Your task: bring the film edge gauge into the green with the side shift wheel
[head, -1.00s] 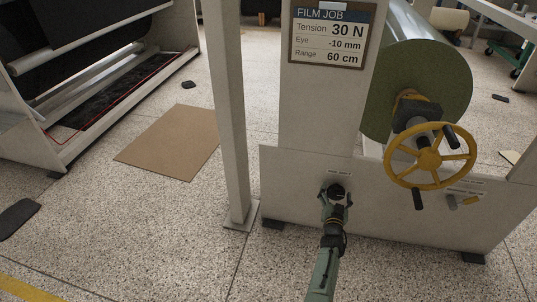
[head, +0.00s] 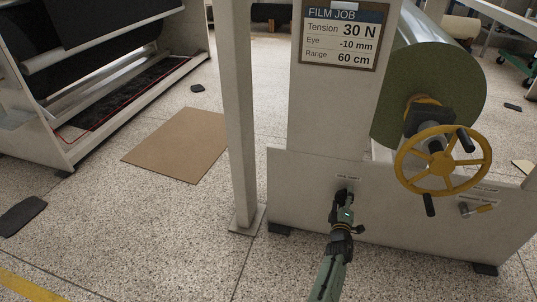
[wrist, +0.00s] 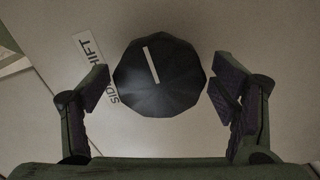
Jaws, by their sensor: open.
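The side shift wheel is a black faceted knob (wrist: 158,75) with a white line across its face. It sits in the middle of the wrist view, beside a label (wrist: 92,55) partly reading "SHIFT". In the head view my gripper (head: 343,207) is at the white lower panel (head: 300,190) and largely hides the knob. I cannot make out the film edge gauge in either view.
A yellow handwheel (head: 443,160) stands out from the film roll (head: 440,75), right of my gripper. A job sign (head: 343,35) hangs above. A white post (head: 240,130) stands to the left, with open floor in front.

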